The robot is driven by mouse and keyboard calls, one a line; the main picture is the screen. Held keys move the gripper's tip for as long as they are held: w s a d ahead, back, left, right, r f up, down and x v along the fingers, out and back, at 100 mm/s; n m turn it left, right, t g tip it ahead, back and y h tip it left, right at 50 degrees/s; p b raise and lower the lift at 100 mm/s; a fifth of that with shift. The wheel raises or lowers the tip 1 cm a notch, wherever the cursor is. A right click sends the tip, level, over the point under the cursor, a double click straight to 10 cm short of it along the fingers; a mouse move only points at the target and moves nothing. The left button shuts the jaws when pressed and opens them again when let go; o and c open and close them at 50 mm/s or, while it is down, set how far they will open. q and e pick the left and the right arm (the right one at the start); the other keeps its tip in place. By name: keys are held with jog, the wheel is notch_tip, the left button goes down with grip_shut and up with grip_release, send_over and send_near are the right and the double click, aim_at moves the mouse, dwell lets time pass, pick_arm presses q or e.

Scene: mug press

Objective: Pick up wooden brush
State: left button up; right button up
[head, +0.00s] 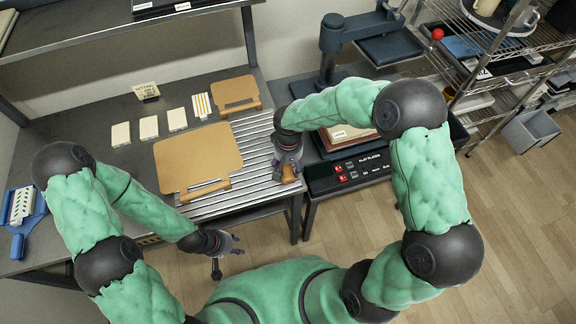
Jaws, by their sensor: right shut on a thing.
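My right gripper (289,168) is above the right end of the slatted metal surface and is shut on a small orange-brown wooden piece, which I take to be the wooden brush (288,175). Most of the brush is hidden by the fingers, and I cannot tell whether it touches the slats. My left gripper (235,245) is in front of the table's front edge, away from the brush. It looks open and empty, though it shows small.
A large tan board (195,155) and a smaller one (235,92) lie on the table (75,146), with several pale blocks (149,127) beside them. A blue tray (22,208) is at the left. A dark press (345,55) with a red-button control panel (348,172) stands right of the slats.

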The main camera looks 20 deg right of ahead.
jog(key=s+r, duration=0.1)
jog(key=r, duration=0.2)
jog(key=s+r+p, duration=0.1)
jog(key=s+r, duration=0.1)
jog(key=s+a+r+p, duration=0.1)
jog(key=s+r, duration=0.1)
jog(key=r, duration=0.1)
jog(key=shift+r, duration=0.3)
jog(key=s+a+r+p, duration=0.1)
jog(key=s+r, duration=0.2)
jog(key=s, duration=0.5)
jog(key=shift+s+a+p, duration=0.25)
jog(key=shift+s+p, duration=0.1)
jog(key=shift+p, duration=0.05)
jog(key=shift+r, duration=0.1)
